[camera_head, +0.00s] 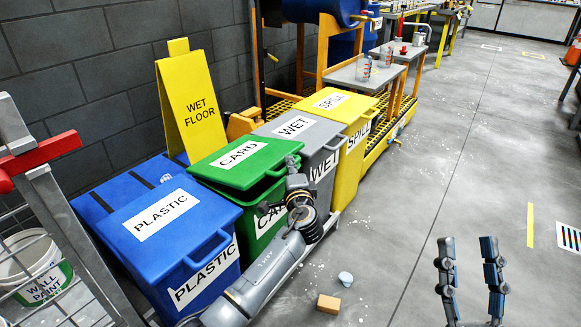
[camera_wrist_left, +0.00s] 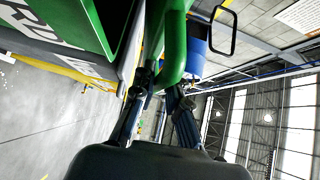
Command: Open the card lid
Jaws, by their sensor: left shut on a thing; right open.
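The green CARD bin (camera_head: 268,232) stands between the blue PLASTIC bin and the grey WET bin. Its green lid (camera_head: 212,170) sits over the top, with a dark gap under its front edge, so it looks slightly raised. My left gripper (camera_head: 277,198) is at the front of this lid, partly hidden by its own wrist. In the left wrist view, the green lid handle (camera_wrist_left: 175,50) runs between the fingertips of my left gripper (camera_wrist_left: 160,85), which is shut on it. My right gripper (camera_head: 470,262) is open and empty over the floor at the lower right.
The blue PLASTIC bin (camera_head: 205,235), grey WET bin (camera_head: 325,172) and yellow SPILL bin (camera_head: 356,150) stand in the row. A yellow wet floor sign (camera_head: 190,85) is behind. A cardboard-coloured block (camera_head: 328,303) and a pale cup (camera_head: 345,279) lie on the floor. Floor to the right is mostly clear.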

